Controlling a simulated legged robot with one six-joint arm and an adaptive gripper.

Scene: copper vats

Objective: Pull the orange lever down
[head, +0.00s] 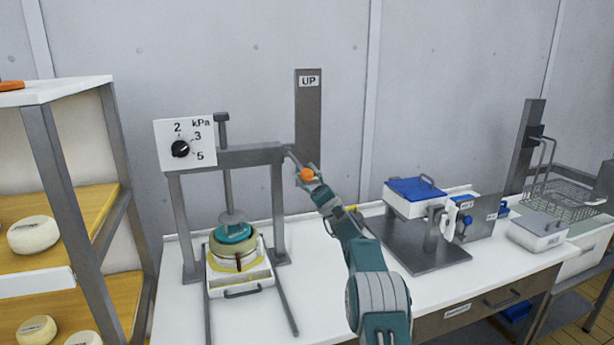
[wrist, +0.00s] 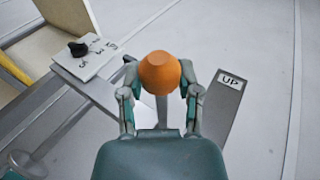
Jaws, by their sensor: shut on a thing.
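The orange lever knob (head: 307,174) sits at the end of a grey lever arm (head: 292,155), which slopes down from the right end of the press crossbar. My gripper (head: 308,173) is shut on the orange knob. In the wrist view the orange knob (wrist: 160,73) is between the two fingers of my gripper (wrist: 160,78). The knob is below the "UP" sign (head: 309,81) on the upright grey plate (head: 308,120). The sign also shows in the wrist view (wrist: 231,82).
The press (head: 235,157) holds a round mould (head: 233,246) on a tray, with a kPa dial (head: 180,148) at its upper left. A blue-lidded box (head: 415,190) stands right of my arm. Cheese shelves (head: 60,210) are at the left. White table top (head: 180,315) is bare at front left.

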